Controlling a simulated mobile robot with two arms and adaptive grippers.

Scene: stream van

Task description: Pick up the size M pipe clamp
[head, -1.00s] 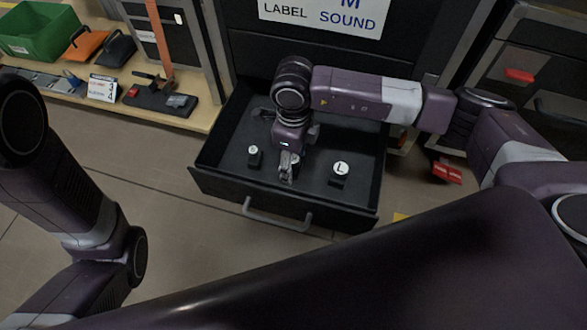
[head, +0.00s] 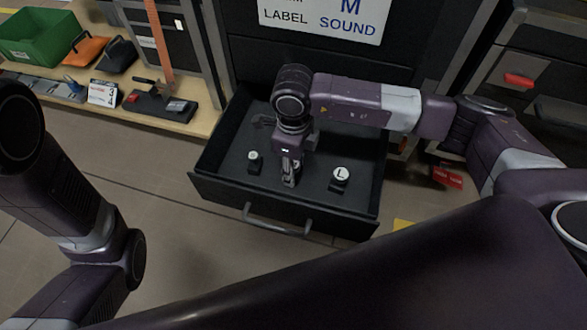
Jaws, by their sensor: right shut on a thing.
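The open black drawer (head: 222,188) holds small dark pipe clamps with round white lettered tops. The clamp marked L (head: 340,176) stands to the right of my right gripper. A smaller clamp (head: 254,160) stands to its left, its letter too small to read clearly. My right gripper (head: 289,180) points down into the drawer between these two. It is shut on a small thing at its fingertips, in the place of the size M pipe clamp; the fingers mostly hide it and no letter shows. My left arm is at the left, its gripper out of view.
The drawer's walls and front with its handle (head: 277,222) surround my right gripper. Another dark item (head: 262,121) lies at the drawer's back left. A wooden bench (head: 190,122) with a green bin (head: 38,36) stands at the left. A red tag (head: 447,177) is right of the drawer.

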